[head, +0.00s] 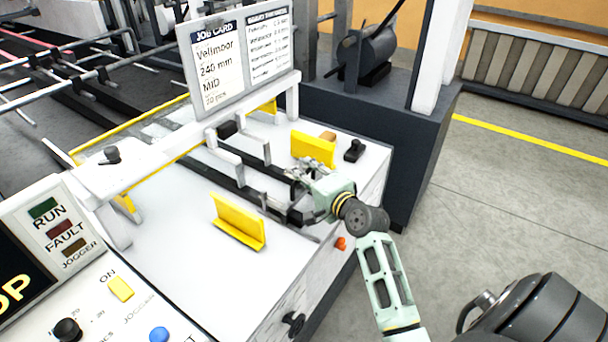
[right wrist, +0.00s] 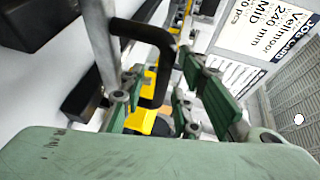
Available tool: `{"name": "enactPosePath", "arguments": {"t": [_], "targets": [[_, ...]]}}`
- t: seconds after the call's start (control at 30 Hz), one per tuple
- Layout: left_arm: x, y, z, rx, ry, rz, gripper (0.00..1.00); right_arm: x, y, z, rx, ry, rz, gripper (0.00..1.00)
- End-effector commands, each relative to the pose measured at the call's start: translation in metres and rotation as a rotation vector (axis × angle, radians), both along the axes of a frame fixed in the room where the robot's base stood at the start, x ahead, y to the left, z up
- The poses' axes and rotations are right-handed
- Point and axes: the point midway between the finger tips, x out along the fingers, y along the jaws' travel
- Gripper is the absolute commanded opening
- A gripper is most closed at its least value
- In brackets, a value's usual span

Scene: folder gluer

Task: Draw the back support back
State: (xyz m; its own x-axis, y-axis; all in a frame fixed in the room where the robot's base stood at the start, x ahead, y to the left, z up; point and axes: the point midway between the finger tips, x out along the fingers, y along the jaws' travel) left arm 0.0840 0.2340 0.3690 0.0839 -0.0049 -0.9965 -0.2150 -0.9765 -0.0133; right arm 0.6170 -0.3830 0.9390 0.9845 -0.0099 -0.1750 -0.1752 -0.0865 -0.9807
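In the head view, a bracket with grey uprights (head: 226,160), which looks like the back support, stands over dark rails between two yellow side plates. My right gripper (head: 300,172) is low over the feed table at the near end of these rails. In the right wrist view, my right gripper (right wrist: 162,98) has its green fingers apart. A bent black handle bar (right wrist: 146,32) on a grey post (right wrist: 98,35) reaches down between them. I cannot tell whether either finger touches the bar. My left gripper is not in view.
Yellow side plates stand in front (head: 238,222) and behind (head: 313,148) my right gripper. A black knob (head: 354,150) is on the table's right side. The job card board (head: 238,58) stands behind. A control panel (head: 110,310) is at lower left. The white tabletop's front is clear.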

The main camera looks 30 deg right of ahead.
Motion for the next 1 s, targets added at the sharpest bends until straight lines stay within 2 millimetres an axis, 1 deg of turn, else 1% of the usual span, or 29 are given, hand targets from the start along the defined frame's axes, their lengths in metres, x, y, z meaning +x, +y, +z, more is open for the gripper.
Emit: {"name": "enactPosePath", "arguments": {"t": [0.03, 0.1, 0.2, 0.5, 0.53, 0.67, 1.0], "targets": [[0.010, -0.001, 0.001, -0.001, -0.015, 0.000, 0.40, 0.000, 0.000, 0.000, -0.001, 0.000, 0.000, 0.29], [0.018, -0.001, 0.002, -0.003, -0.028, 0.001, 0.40, 0.000, 0.000, 0.000, -0.001, 0.000, 0.000, 0.29], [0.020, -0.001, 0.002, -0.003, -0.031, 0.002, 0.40, 0.000, 0.000, 0.000, -0.001, 0.000, 0.000, 0.28], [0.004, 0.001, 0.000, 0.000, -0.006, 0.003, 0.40, 0.000, 0.000, 0.000, -0.001, 0.001, 0.000, 0.02], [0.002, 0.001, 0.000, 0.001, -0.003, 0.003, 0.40, 0.000, 0.000, 0.000, -0.001, 0.001, 0.000, 0.00], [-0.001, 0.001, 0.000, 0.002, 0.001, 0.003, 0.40, 0.000, 0.000, -0.001, 0.000, 0.001, 0.001, 0.00], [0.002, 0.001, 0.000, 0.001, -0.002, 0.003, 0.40, 0.000, 0.000, -0.001, 0.002, 0.003, 0.001, 0.00]]}}
